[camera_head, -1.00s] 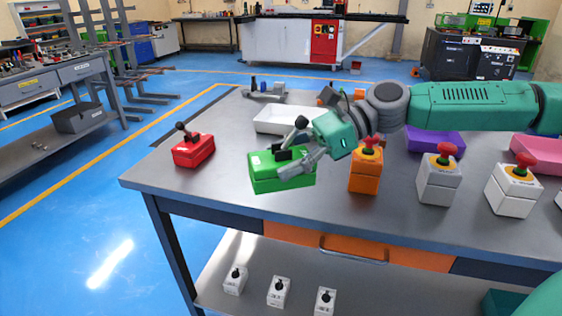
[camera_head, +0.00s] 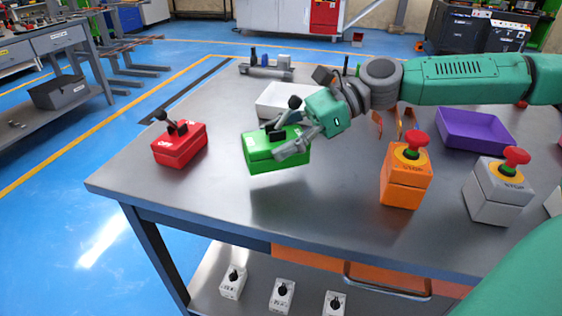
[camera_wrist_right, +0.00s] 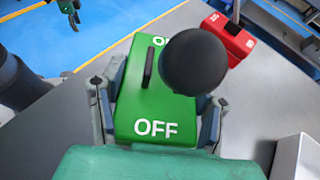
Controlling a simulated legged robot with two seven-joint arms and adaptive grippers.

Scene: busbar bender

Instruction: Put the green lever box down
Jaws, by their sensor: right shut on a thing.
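The green lever box (camera_head: 262,157) has a black lever with a round knob and is held over the left part of the grey table (camera_head: 330,225). A shadow lies on the tabletop below it, with a gap between. My right gripper (camera_head: 281,143) is shut on the box, with its fingers along the sides. In the right wrist view the green box (camera_wrist_right: 150,112), marked OFF, sits between the fingers, and the knob hides part of its top. What looks like my left gripper (camera_wrist_right: 69,8) shows small at the top left there; its fingers are unclear.
A red lever box (camera_head: 180,150) stands to the left of the green one. A white tray (camera_head: 285,99) is behind it, and an orange stop-button box (camera_head: 406,180) is to the right. A grey stop-button box (camera_head: 497,190) and purple tray (camera_head: 475,130) are further right. Table in front is clear.

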